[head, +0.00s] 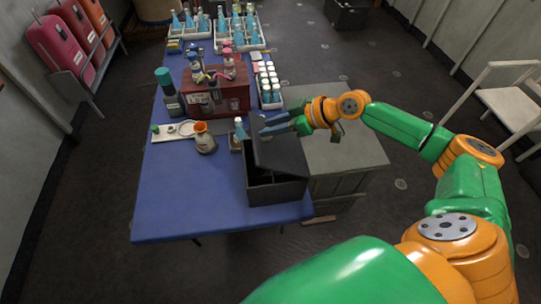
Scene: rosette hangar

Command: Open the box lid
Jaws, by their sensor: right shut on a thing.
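A dark grey box (277,192) stands near the front right corner of the blue table. Its lid (274,150) is raised and tilted up over the box, so part of the dark inside shows. My right gripper (268,128) comes in from the right with its fingers at the upper edge of the lid, and it is shut on the lid. The exact grip between the fingertips is too small to see. My left gripper is not in view.
A red-brown crate (214,98) and trays of bottles (238,38) are farther back. A grey cabinet (345,155) adjoins the table's right. The table's front left is clear.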

